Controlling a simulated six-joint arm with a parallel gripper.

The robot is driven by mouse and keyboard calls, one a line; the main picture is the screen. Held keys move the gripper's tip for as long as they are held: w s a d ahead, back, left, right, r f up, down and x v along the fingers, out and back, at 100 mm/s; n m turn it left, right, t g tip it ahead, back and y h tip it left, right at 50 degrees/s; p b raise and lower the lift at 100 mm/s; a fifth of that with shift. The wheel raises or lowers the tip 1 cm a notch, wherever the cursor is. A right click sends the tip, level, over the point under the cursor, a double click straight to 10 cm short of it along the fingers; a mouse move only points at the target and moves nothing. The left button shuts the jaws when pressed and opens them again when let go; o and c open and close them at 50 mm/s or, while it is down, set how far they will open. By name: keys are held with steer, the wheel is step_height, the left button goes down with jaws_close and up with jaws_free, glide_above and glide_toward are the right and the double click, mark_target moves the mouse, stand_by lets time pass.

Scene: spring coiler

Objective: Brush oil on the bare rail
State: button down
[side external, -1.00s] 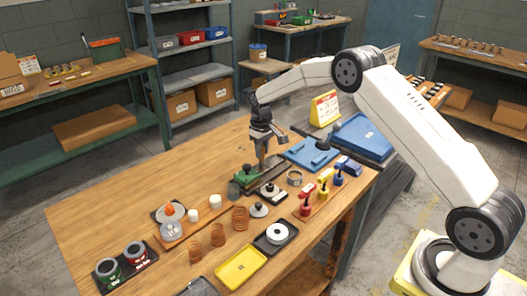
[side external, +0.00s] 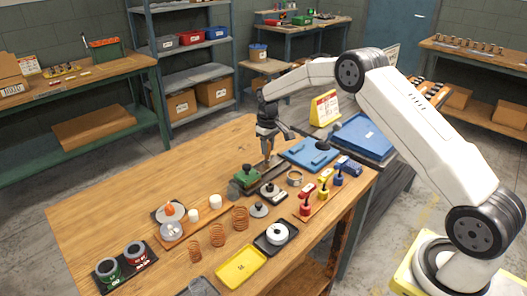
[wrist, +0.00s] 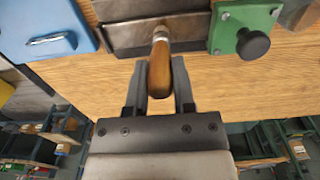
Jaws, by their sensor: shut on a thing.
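My gripper (wrist: 158,70) is shut on the wooden handle of a brush (wrist: 160,72), whose pale metal collar points at the dark grey rail (wrist: 122,38). The bristles are hidden or too small to make out, so I cannot tell whether they touch the rail. In the side view my gripper (side external: 267,138) holds the brush (side external: 267,150) upright over the rail (side external: 270,173). A green block with a black knob (wrist: 245,30) sits at the rail's right end in the wrist view; it also shows in the side view (side external: 246,177).
A blue tray (side external: 309,153) lies close behind the rail. Red, yellow and blue oilers (side external: 323,190) stand to its right. A metal ring (side external: 295,178), copper springs (side external: 217,235) and a yellow tray (side external: 241,265) are in front.

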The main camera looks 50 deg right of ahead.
steer(key=shift+d, duration=0.4)
steer(key=shift+d, duration=0.15)
steer(key=shift+d, duration=0.7)
steer(key=shift+d, duration=0.25)
steer(key=shift+d+f, duration=0.1)
steer(key=shift+d, duration=0.5)
steer(key=shift+d, duration=0.2)
steer(key=shift+d, duration=0.7)
steer(key=shift+a, duration=0.1)
